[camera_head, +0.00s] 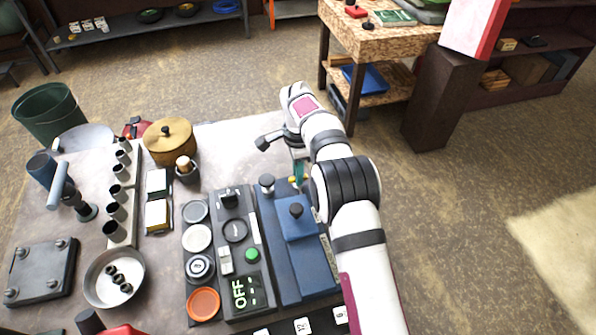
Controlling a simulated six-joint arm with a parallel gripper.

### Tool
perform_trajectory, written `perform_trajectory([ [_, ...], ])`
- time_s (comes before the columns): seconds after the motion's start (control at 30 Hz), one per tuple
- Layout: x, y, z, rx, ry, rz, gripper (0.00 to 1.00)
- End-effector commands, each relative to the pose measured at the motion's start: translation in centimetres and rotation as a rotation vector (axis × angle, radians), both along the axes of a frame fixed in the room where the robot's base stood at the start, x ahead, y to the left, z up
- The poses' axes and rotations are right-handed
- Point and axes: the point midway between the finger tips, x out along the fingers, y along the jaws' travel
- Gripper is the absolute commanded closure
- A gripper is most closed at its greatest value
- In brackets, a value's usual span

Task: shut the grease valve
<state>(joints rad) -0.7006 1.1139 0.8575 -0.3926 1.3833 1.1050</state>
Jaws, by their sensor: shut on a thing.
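My gripper (298,158) points down at the back of the bench, just behind the blue machine (305,262). It is shut on a small teal piece (299,173), which looks like the grease valve's handle. A small yellow, brass-like bit (292,180) shows just below and to the left of it. My arm hides the right side of this spot, and the valve's body and the handle's exact angle cannot be made out.
A silver-topped knob (267,183) and a black knob (296,210) stand up from the blue machine. To its left is a grey control box (238,255) reading OFF. A lidded tan pot (170,142) stands at the back left. The bench behind the control box is clear.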

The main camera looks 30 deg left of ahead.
Motion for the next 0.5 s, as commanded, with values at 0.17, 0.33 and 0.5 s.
perform_trajectory([
  [0.17,0.14,-0.03,0.14,0.001,-0.004,-0.006,1.00],
  [0.33,0.14,-0.04,0.15,0.001,-0.004,-0.006,1.00],
  [0.5,0.13,-0.04,0.12,0.001,-0.003,-0.005,0.61],
])
